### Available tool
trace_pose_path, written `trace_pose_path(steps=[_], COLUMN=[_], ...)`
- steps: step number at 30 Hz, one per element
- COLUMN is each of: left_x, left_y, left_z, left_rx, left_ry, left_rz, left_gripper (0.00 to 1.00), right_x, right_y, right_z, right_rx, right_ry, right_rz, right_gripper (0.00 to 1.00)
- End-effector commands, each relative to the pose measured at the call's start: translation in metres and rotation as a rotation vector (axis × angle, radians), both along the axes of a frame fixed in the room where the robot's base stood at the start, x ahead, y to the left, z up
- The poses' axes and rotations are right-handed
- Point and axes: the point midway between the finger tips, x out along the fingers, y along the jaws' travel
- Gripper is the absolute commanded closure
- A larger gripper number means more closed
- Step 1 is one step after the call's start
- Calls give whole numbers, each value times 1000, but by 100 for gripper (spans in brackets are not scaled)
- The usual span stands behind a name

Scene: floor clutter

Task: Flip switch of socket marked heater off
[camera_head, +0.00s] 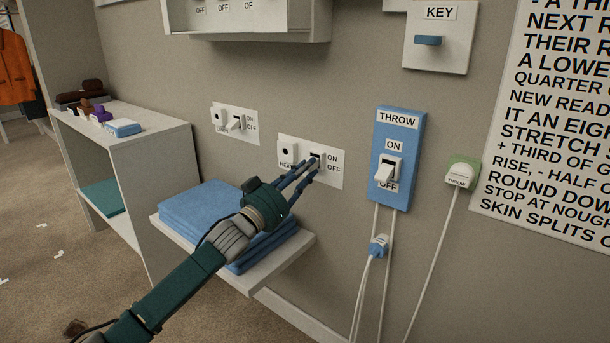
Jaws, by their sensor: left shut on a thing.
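The heater socket (333,177) is a white wall plate in the middle of the view. Its label, partly hidden, starts with "HEA", and ON stands above OFF at its right side. A dark socket hole is at its left. My left gripper (308,169) reaches in from the lower left, its thin blue-grey fingers shut on the switch (316,158) of this plate. The fingers cover most of the switch, so I cannot tell whether it is up or down. My right gripper is not in view.
A similar socket plate (252,127) is to the left. A blue THROW switch box (408,128) with cables and a green-white THROW unit (461,174) are to the right. Folded blue towels (196,207) lie on a shelf (293,251) under my arm. A white cabinet (168,175) stands left.

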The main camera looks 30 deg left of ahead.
Motion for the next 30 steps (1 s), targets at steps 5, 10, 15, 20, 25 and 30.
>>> trace_pose_path(steps=[5,10,15,20,25,30], left_x=[0,0,0,0,0,0], left_y=[0,0,0,0,0,0], left_z=[5,5,6,6,6,3], left_rx=[-2,-1,-1,-1,-2,-2], left_ry=[-35,-47,-49,-49,-48,-43], left_rz=[-1,-1,-1,-1,-2,-2], left_gripper=[100,100,100,100,64,60], right_x=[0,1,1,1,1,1], right_y=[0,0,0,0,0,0], right_z=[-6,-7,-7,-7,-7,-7], right_rx=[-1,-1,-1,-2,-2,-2], right_ry=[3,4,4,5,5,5], right_rz=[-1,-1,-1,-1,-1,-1], right_gripper=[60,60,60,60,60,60])
